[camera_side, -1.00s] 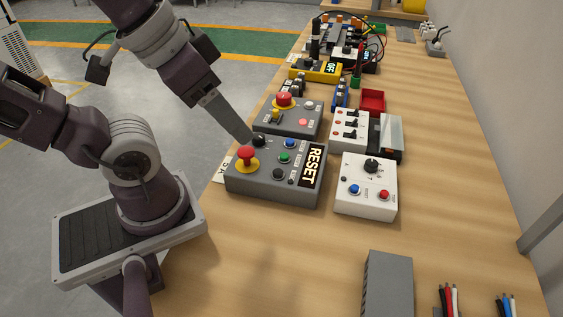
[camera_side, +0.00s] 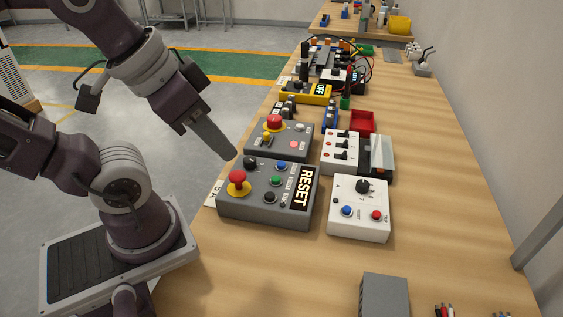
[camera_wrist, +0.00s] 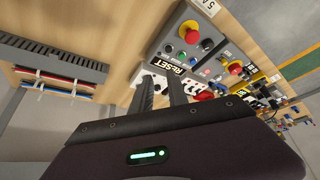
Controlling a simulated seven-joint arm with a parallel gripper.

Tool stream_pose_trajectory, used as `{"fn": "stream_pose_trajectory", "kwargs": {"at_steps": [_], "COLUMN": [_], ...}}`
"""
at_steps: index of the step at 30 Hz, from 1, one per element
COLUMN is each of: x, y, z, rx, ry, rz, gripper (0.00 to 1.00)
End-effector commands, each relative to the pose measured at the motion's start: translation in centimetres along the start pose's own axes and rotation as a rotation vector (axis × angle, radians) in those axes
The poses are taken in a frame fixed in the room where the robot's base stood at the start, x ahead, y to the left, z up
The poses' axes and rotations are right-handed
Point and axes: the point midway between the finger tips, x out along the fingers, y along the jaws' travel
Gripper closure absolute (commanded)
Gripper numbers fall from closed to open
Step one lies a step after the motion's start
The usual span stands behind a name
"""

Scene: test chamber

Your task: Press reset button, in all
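The grey control box (camera_side: 262,212) has a RESET label (camera_side: 304,187) on its right side. Its top carries a red mushroom button on a yellow base (camera_side: 238,181), a black knob (camera_side: 250,162), and blue (camera_side: 281,166), green (camera_side: 275,181) and black (camera_side: 269,197) buttons. The small labels beside them are too small to read. My gripper (camera_side: 231,156) points down at the box's far-left corner, near the black knob, and seems apart from it. In the wrist view, my gripper (camera_wrist: 160,94) shows two spaced fingers with nothing between them, and the box (camera_wrist: 155,50) lies beyond them.
A white box with knob and buttons (camera_side: 358,222) stands to the right. A second grey box with a red mushroom button (camera_side: 290,143) and a white switch box (camera_side: 340,153) stand behind. A grey slotted block (camera_side: 385,295) is in front. Bare table (camera_side: 450,200) lies right.

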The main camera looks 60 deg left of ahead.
Motion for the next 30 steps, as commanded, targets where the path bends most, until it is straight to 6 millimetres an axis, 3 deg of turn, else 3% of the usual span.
{"fn": "stream_pose_trajectory", "kwargs": {"at_steps": [3,30], "x": [0.0,0.0], "y": [0.0,0.0], "z": [0.0,0.0], "rx": [0.0,0.0], "ry": [0.0,0.0], "rz": [0.0,0.0], "gripper": [1.0,1.0]}}
